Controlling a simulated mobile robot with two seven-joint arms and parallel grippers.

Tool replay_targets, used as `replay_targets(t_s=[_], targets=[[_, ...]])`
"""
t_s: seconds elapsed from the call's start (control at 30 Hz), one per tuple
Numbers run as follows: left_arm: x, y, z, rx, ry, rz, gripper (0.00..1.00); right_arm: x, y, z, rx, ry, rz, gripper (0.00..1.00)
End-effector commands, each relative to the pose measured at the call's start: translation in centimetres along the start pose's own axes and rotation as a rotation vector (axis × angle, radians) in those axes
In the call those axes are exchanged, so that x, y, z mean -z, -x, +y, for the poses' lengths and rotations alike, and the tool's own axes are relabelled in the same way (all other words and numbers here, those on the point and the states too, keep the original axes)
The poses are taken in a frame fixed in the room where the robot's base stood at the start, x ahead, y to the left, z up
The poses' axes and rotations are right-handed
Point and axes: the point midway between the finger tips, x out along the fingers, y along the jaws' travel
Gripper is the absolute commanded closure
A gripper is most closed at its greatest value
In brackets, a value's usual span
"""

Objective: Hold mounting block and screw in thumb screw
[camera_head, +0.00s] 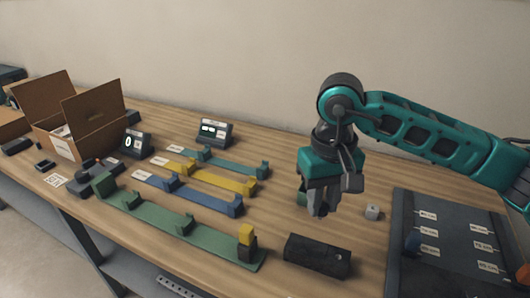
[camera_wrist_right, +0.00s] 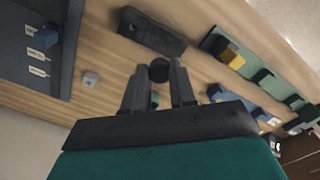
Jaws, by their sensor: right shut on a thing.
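The black mounting block (camera_head: 317,256) lies on the wooden bench at the front, with a small round mark near its right end. It also shows in the right wrist view (camera_wrist_right: 150,33). My right gripper (camera_head: 319,208) points down above the bench, behind and above the block, apart from it. In the right wrist view its fingers (camera_wrist_right: 160,82) are shut on a dark round piece (camera_wrist_right: 159,69), which looks like the thumb screw's head. The screw's shaft is hidden. My left gripper is in neither view.
A small grey cube (camera_head: 372,212) sits right of my gripper. A dark panel with labels (camera_head: 455,212) lies at the right. Green, blue and yellow rails (camera_head: 150,222) lie left. An open cardboard box (camera_head: 97,137) stands far left. A small green piece (camera_head: 302,198) is partly hidden behind the gripper.

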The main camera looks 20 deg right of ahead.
Motion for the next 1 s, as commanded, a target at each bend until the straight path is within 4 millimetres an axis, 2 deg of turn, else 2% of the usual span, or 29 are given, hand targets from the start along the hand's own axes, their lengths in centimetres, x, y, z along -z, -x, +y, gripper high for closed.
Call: replay_targets(t_s=[0.03, 0.2, 0.37, 0.47, 0.83, 1.0], targets=[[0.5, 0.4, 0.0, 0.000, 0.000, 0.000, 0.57, -0.2, 2.1, 1.0, 0.000, -0.005, 0.006, 1.00], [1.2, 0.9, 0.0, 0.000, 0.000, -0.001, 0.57, -1.4, 6.6, 3.4, -0.001, -0.001, 0.005, 1.00], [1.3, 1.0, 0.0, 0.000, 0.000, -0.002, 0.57, -2.3, 8.7, 4.6, -0.004, 0.007, 0.005, 1.00], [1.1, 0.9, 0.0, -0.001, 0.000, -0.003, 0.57, -2.5, 8.6, 4.7, -0.004, 0.009, 0.004, 1.00], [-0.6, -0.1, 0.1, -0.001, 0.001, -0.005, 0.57, -2.4, 5.2, 4.8, -0.005, 0.007, 0.004, 1.00], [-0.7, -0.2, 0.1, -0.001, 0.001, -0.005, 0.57, -2.4, 4.9, 4.8, -0.004, 0.007, 0.004, 1.00]])
